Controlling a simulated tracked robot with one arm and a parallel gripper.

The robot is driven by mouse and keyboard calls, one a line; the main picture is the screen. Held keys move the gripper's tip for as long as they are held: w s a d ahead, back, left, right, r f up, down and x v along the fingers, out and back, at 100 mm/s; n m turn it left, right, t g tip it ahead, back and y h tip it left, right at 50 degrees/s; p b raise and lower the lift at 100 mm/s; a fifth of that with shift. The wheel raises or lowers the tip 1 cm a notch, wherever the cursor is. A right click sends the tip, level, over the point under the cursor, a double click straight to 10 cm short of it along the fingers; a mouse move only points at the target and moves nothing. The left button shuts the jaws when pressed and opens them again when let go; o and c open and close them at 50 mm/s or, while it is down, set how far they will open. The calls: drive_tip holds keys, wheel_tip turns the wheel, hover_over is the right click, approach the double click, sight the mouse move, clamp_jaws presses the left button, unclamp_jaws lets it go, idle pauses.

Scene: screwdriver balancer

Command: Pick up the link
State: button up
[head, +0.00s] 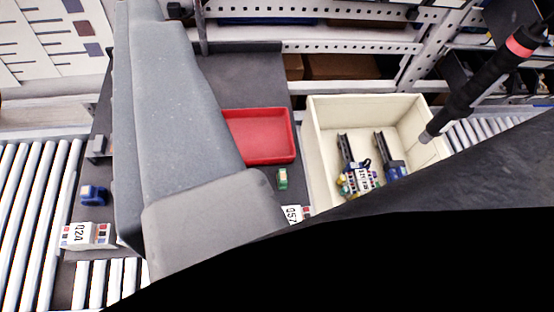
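I cannot tell for certain which part is the link. A cream box (317,140) at the right holds small parts: a dark slotted part beside a cluster of yellow, blue and white pieces (358,181), and a blue part with a dark bar (394,168). A small green part (282,179) lies on the dark surface below the red tray. A small blue part (94,195) lies at the left. My gripper's fingertips do not show. A large grey piece of my arm crosses the view and hides the middle of the work surface.
A shallow red tray (262,159) lies left of the box. A black screwdriver with a red ring (482,80) hangs over the box's right side. Roller conveyors (30,215) run at the left. Labelled blocks (88,234) stand at the front. A perforated metal frame (350,48) stands behind.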

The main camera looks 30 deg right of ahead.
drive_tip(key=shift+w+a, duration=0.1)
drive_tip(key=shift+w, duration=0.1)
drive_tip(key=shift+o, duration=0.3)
